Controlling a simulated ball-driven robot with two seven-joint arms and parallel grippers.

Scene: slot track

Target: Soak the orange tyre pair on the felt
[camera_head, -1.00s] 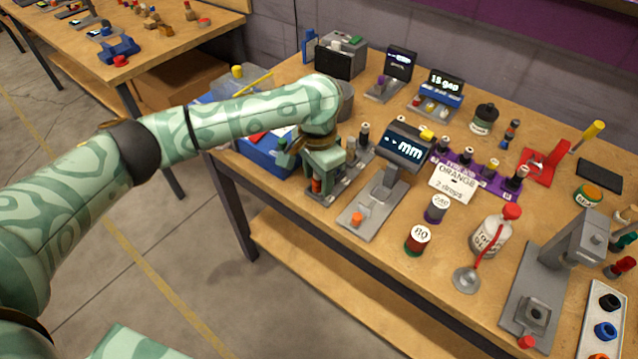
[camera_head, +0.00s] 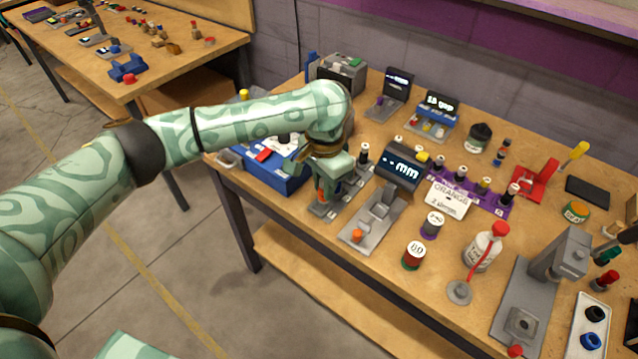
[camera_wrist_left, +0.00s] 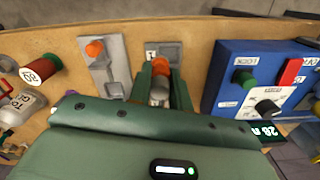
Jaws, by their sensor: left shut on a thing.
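My left gripper (camera_head: 323,200) is low over a grey base plate with raised posts, left of the "mm" gauge. In the left wrist view my left gripper (camera_wrist_left: 162,90) is shut on a small piece with an orange end (camera_wrist_left: 160,67) and a silvery part, which I take for the orange tyre pair. In the head view the held piece is mostly hidden by the fingers. Beyond it lies a grey pad plate (camera_wrist_left: 165,50) marked "1"; I cannot tell if the piece touches it. I cannot pick out the felt for certain. My right gripper is not in view.
The "mm" gauge (camera_head: 400,168) with an orange knob (camera_head: 357,236) stands close on the right. A blue box (camera_head: 262,178) is close on the left. A card (camera_head: 448,198) reads "ORANGE". Tins, bottles and a grey press (camera_head: 560,255) stand farther right.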

